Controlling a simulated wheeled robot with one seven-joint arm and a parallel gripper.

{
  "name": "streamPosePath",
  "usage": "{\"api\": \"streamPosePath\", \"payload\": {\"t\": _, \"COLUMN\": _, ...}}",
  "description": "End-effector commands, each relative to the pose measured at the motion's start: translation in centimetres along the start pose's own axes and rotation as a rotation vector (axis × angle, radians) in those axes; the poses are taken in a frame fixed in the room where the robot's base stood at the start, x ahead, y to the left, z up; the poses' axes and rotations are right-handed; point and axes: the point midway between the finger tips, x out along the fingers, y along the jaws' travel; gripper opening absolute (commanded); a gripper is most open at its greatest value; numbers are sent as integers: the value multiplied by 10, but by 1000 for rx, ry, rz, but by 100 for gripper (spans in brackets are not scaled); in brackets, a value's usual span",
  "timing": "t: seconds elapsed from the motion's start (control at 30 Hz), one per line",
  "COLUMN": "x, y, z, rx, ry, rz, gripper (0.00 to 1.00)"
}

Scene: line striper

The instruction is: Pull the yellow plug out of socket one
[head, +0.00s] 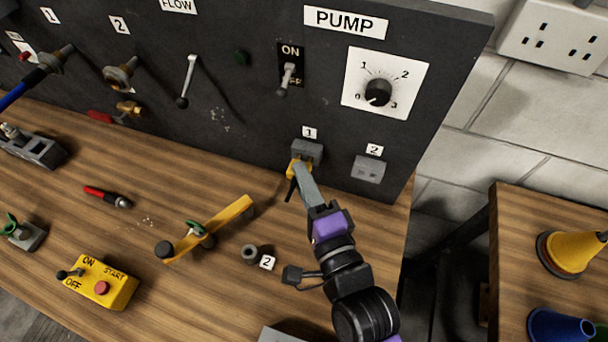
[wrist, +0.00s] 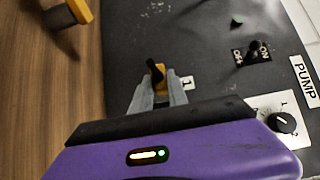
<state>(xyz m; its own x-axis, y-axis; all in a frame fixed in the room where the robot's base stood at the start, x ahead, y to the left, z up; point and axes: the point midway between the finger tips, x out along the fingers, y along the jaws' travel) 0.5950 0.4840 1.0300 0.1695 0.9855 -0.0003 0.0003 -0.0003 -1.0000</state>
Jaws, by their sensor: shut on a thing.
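The yellow plug (head: 291,170) sits at socket one (head: 308,150), a grey block low on the dark panel under the label "1". A short black cable or stem comes out of the plug. My gripper (head: 299,172) is shut on the plug, its fingers on either side of it. In the wrist view the plug (wrist: 158,78) shows between the two grey fingertips (wrist: 157,88). The fingers hide part of the plug, and I cannot tell how deep it sits in the socket.
Socket two (head: 369,168) is empty to the right. Above are the pump switch (head: 289,78) and a dial (head: 378,92). The panel stands close behind my gripper.

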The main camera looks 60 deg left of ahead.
Motion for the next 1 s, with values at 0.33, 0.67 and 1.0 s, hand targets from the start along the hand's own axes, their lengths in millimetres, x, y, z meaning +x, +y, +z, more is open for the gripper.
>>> {"api": "streamPosePath", "payload": {"t": 0.33, "x": -12, "y": -1, "z": 9, "rx": 1, "ry": 2, "rz": -2, "gripper": 0}}
{"api": "streamPosePath", "payload": {"t": 0.67, "x": -23, "y": -1, "z": 18, "rx": 1, "ry": 2, "rz": -1, "gripper": 0}}
{"api": "streamPosePath", "payload": {"t": 1.0, "x": -26, "y": 0, "z": 22, "rx": 0, "ry": 1, "rz": -1, "gripper": 0}}
